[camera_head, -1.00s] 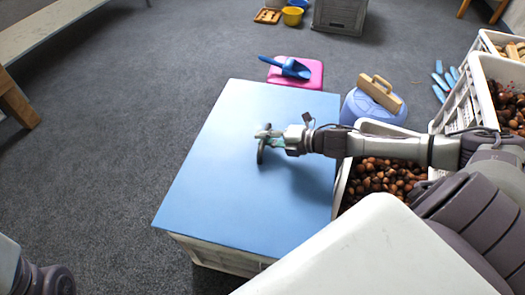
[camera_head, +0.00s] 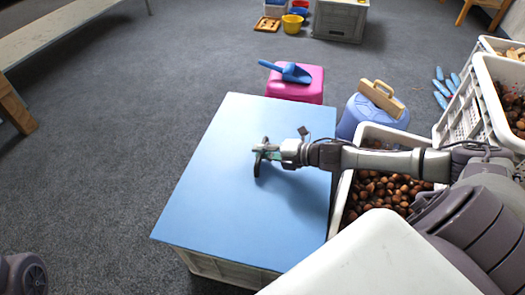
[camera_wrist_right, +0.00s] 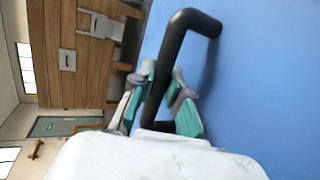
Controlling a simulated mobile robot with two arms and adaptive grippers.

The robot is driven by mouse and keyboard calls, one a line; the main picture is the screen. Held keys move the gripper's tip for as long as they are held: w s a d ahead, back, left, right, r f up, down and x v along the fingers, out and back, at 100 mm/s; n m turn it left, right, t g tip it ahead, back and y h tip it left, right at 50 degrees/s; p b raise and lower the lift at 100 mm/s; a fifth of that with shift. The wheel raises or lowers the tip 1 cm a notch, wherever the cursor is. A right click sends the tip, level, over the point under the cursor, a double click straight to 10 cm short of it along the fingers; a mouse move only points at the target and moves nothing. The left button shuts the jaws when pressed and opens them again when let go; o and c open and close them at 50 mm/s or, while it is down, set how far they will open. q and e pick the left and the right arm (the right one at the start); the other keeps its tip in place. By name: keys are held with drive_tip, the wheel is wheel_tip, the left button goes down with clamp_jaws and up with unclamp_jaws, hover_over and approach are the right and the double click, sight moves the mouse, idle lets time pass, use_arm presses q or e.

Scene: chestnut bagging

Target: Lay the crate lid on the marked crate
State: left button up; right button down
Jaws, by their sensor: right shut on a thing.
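The crate lid (camera_head: 220,200) is a flat blue panel in the middle of the head view. It lies level over a pale crate (camera_head: 225,270), whose near side shows below the lid's front edge; I cannot tell whether the two touch all round. The lid hides the crate's top and any mark. My right gripper (camera_head: 265,152) is shut on the lid's black bar handle (camera_head: 263,167). In the right wrist view the handle (camera_wrist_right: 180,50) passes between the teal finger pads, beside the blue lid face (camera_wrist_right: 255,80). My left gripper is out of view.
An open crate of chestnuts (camera_head: 342,205) stands close on the lid's right, under my right arm. A pink stool (camera_head: 310,92) with a blue scoop (camera_head: 288,70) and a blue stool (camera_head: 352,118) with a wooden-handled brush (camera_head: 382,97) stand behind. Floor (camera_head: 120,130) at left is clear.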

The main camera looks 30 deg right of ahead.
drive_tip(key=c, duration=1.1)
unclamp_jaws()
drive_tip(key=shift+c, duration=0.2)
